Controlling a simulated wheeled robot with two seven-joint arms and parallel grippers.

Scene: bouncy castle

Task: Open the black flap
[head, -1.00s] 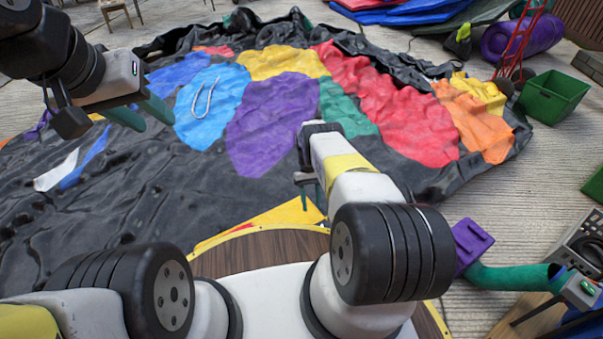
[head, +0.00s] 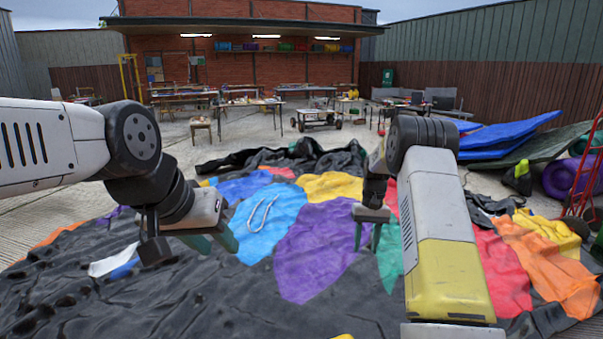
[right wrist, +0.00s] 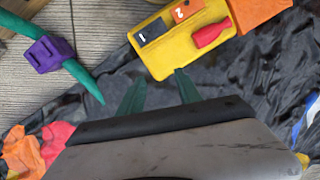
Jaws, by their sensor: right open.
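In the right wrist view a yellow panel (right wrist: 192,58) carries a small black flap-like piece marked 1 (right wrist: 150,33), an orange piece marked 2 (right wrist: 186,10) and a red piece (right wrist: 212,33). The black piece appears to lie flat. My right gripper (right wrist: 161,91) has its green fingers apart and empty, their tips near the panel's lower edge in that view. In the head view my right gripper (head: 367,237) hangs over the purple patch of the spread sheet. My left gripper (head: 214,241) is further left, its fingers apart and empty. The panel is almost wholly out of the head view.
A deflated black sheet (head: 190,300) with coloured patches covers the ground ahead. A white cord (head: 262,212) lies on its blue patch. Blue mats (head: 510,133), a purple roll (head: 566,177) and a red hand truck (head: 585,185) stand at right. Tables are at the back.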

